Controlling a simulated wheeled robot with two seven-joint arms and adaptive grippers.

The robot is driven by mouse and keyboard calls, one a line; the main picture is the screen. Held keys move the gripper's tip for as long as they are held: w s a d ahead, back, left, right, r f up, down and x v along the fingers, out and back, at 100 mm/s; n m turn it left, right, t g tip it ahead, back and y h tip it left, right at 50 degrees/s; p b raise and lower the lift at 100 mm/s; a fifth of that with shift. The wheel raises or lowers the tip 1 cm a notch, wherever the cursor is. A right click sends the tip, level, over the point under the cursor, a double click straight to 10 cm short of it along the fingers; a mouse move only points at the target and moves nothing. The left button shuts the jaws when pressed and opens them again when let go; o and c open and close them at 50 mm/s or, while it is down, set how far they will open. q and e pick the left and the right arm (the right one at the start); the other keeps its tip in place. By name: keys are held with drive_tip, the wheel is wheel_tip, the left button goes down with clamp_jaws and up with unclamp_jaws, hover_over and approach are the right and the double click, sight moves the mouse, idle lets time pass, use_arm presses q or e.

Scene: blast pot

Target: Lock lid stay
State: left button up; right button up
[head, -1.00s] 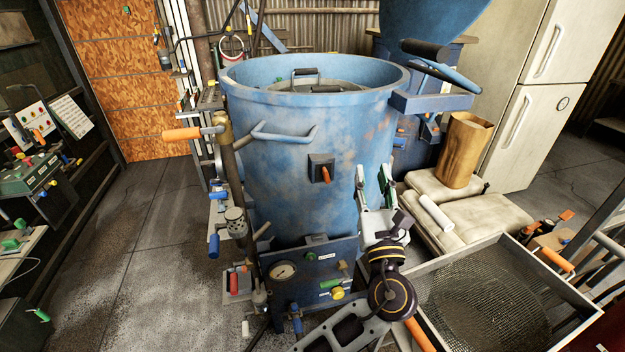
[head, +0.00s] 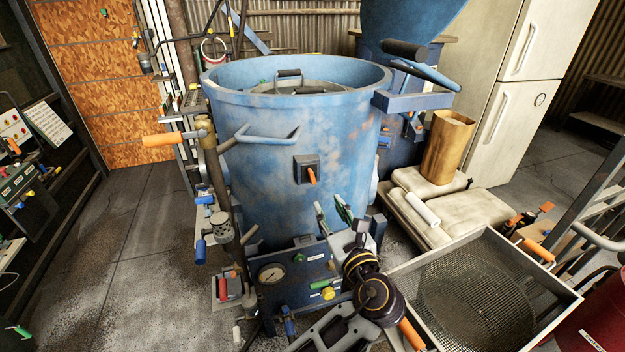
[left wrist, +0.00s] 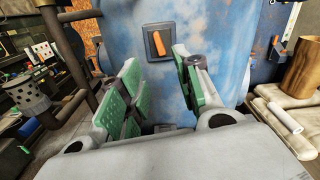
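The blue blast pot (head: 250,150) stands upright in the middle of the head view. On its front wall is a small dark box with an orange lever (head: 312,176) hanging down; the left wrist view shows the lever (left wrist: 160,44) close up. I cannot tell which part is the lid stay. A round lid with a dark handle (head: 289,73) sits inside the rim. My left gripper (head: 332,213) is below and slightly right of the lever, apart from it. Its green-padded fingers (left wrist: 165,90) are spread with nothing between them. My right gripper is in neither view.
A gauge panel (head: 271,273) is low on the pot's front. A pipe with an orange handle (head: 162,140) stands at the pot's left. A mesh tray (head: 560,297) and pale sacks (head: 470,205) lie to the right.

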use_arm(q)
approach(314, 180)
drive_tip(key=x, duration=0.4)
drive_tip(key=p+x, duration=0.1)
drive_tip(key=x, duration=0.4)
drive_tip(key=shift+x, duration=0.85)
drive_tip(key=shift+a, duration=0.1)
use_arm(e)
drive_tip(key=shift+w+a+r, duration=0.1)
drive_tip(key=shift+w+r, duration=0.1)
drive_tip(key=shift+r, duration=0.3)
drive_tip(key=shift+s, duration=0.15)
